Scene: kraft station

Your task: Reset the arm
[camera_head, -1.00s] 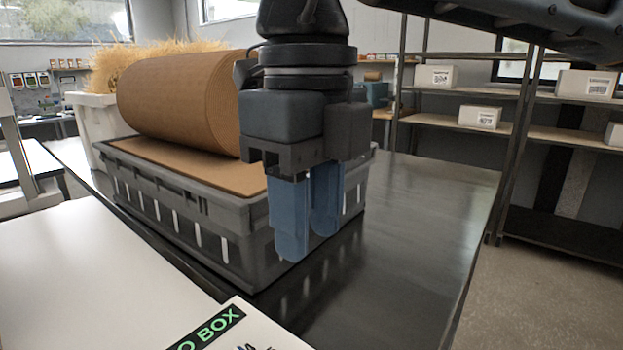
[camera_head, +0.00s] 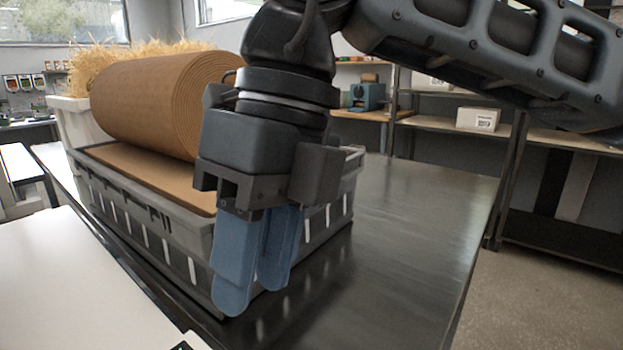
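My gripper (camera_head: 252,292) hangs in the middle of the head view, its two blue fingers pointing down and slightly tilted. The fingers appear close together with a narrow gap, seen at an angle, and nothing shows between them. The gripper is in front of the grey crate (camera_head: 150,238) and hides part of its right side. My arm runs from the wrist to the upper right.
A roll of brown kraft paper (camera_head: 150,105) lies on the crate. A white bin (camera_head: 75,125) of straw (camera_head: 125,60) stands behind. The dark table (camera_head: 410,215) is clear at right. A white surface (camera_head: 75,285) is at front left. Shelves with a white box (camera_head: 478,119) stand behind.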

